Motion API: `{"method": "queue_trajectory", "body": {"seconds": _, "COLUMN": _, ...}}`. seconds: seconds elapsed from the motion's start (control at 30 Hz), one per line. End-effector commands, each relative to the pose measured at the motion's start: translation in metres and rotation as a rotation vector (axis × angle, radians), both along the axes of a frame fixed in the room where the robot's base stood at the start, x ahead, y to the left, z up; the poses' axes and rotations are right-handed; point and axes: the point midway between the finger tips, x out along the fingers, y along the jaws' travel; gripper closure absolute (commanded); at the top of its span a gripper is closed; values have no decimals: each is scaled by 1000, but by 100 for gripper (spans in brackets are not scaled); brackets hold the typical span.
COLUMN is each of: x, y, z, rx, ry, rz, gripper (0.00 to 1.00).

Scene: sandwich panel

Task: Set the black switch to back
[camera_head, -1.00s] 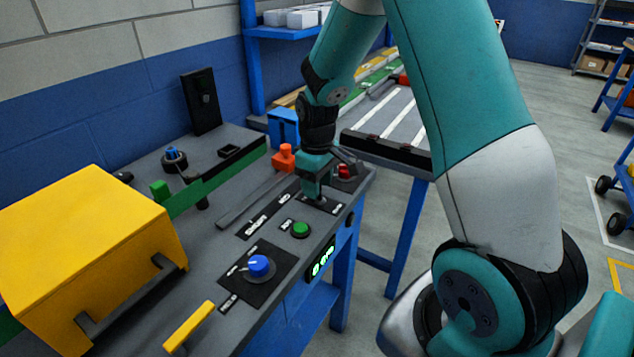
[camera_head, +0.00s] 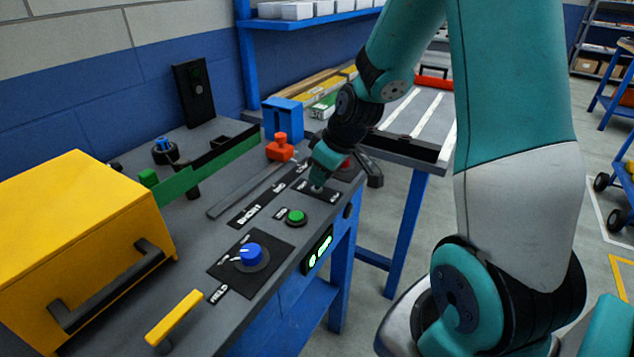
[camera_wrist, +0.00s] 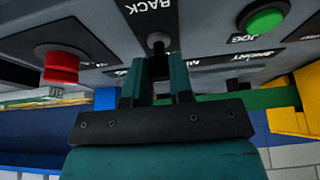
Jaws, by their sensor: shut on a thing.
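The black switch (camera_wrist: 158,64) shows in the wrist view as a short dark lever rising from a round grey collar. A white BACK label (camera_wrist: 148,8) is printed on the panel beside it, at the top of the view. My gripper (camera_wrist: 159,88) is shut on the lever, with a teal finger on either side. In the head view my gripper (camera_head: 318,183) is low over the switch's dark label plate at the right end of the panel, and tilted. It hides most of the lever there, so I cannot tell its exact position.
A green button (camera_head: 296,216) and a blue knob (camera_head: 250,254) lie nearer along the panel. A red button (camera_wrist: 60,66) is close beside my gripper. An orange-handled slider (camera_head: 281,148) stands behind. A yellow box (camera_head: 80,240) fills the left.

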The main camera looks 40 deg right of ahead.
Motion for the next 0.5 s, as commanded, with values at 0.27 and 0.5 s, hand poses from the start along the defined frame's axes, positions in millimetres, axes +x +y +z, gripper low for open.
{"method": "queue_trajectory", "body": {"seconds": 0.27, "x": -1, "y": -1, "z": 0, "rx": 7, "ry": -23, "rz": 0, "gripper": 100}}
{"method": "queue_trajectory", "body": {"seconds": 0.5, "x": -1, "y": -1, "z": 0, "rx": 7, "ry": -22, "rz": 0, "gripper": 53}}
